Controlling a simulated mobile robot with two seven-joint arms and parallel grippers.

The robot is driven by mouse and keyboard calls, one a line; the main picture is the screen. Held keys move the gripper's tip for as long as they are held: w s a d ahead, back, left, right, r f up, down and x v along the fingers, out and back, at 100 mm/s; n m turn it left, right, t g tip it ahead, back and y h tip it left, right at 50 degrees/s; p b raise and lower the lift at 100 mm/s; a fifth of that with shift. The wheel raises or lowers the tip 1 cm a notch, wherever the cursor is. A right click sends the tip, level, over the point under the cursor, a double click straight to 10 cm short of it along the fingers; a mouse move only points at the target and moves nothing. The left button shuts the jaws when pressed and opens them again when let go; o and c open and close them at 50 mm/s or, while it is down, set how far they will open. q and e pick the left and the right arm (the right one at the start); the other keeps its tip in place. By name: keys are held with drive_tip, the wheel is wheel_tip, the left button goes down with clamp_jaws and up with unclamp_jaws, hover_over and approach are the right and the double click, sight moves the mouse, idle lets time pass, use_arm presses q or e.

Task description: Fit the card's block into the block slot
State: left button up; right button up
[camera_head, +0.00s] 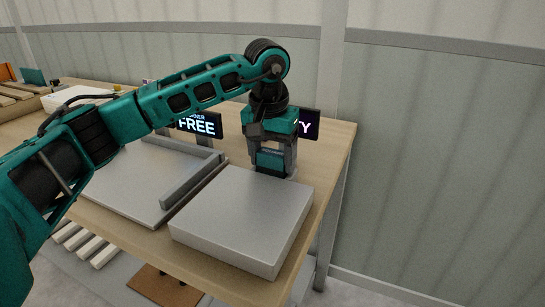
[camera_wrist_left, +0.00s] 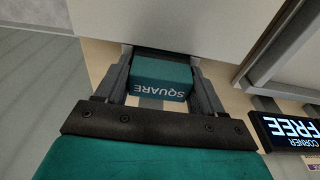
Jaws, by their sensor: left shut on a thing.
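My left gripper (camera_head: 272,170) is shut on a teal block (camera_wrist_left: 160,80) marked "SQUARE". The block shows between its two fingers in the wrist view, and in the head view (camera_head: 270,161) it is low at the far edge of a grey box (camera_head: 243,215). I cannot tell whether the block touches the table or the box. A dark sign (camera_head: 199,124) reads "CORNER FREE", partly covered by my arm in the head view. A second dark sign (camera_head: 308,124) shows only a "Y" beside the gripper. I cannot make out a block slot. My right gripper is out of view.
A grey plate (camera_head: 130,185) with a raised L-shaped rail (camera_head: 192,181) lies left of the box on the wooden table (camera_head: 329,160). Pale slats (camera_head: 85,243) and a brown board (camera_head: 165,287) are below. Bare table lies right of the gripper; its right edge is close.

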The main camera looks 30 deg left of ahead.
use_arm(q)
drive_tip(key=shift+r, duration=0.1)
drive_tip(key=o, duration=1.1)
drive_tip(key=shift+o, duration=0.2)
wheel_tip(320, 180, up, 12)
drive_tip(key=s+p, duration=0.1)
drive_tip(key=p, duration=0.1)
drive_tip(key=shift+s, duration=0.25)
drive_tip(key=shift+d, duration=0.15)
